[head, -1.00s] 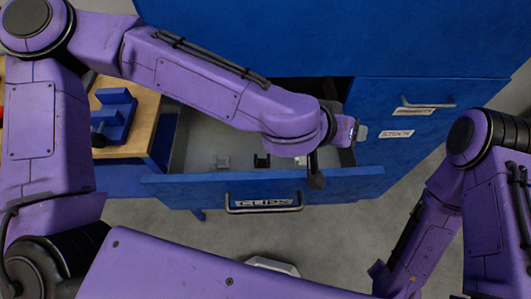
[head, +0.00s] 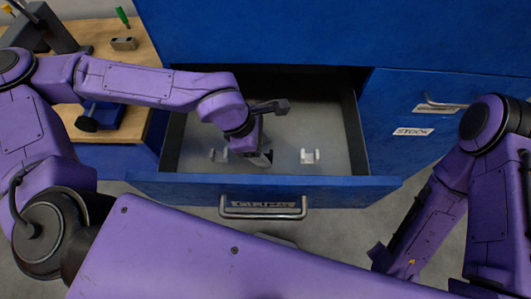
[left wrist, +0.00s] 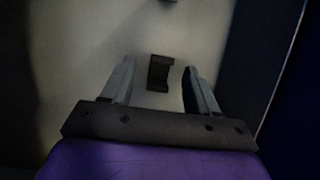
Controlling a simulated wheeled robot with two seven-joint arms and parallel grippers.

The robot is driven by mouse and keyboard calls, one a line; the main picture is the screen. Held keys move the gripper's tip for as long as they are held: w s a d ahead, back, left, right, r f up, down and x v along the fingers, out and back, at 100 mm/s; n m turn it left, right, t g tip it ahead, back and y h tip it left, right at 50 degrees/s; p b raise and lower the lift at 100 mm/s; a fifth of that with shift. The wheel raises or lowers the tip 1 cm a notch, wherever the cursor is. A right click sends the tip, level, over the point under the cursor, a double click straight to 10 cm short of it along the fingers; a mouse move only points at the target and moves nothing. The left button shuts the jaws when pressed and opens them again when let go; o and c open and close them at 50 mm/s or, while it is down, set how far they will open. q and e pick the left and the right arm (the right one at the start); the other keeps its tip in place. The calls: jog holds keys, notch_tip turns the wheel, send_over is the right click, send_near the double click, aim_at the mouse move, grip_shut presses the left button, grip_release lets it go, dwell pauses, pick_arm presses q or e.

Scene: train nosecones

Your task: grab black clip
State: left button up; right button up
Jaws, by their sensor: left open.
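The black clip (left wrist: 160,73) lies on the drawer floor in the left wrist view, between the two fingers of my left gripper (left wrist: 158,78). The fingers stand apart on either side of it, with a gap to each. In the head view my left gripper (head: 263,158) points down into the open drawer, near its front wall. The arm and gripper hide the black clip there. My right arm shows at the right of the head view, but its gripper cannot be made out.
A wooden bench (head: 100,42) with a blue block stands at left.

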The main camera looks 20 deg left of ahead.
pick_arm(q)
jog(key=x, duration=0.2)
jog(key=shift+w+d+f, duration=0.1)
jog(key=shift+d+f, duration=0.1)
jog(key=shift+d, duration=0.2)
jog(key=shift+a, duration=0.15)
grip_shut()
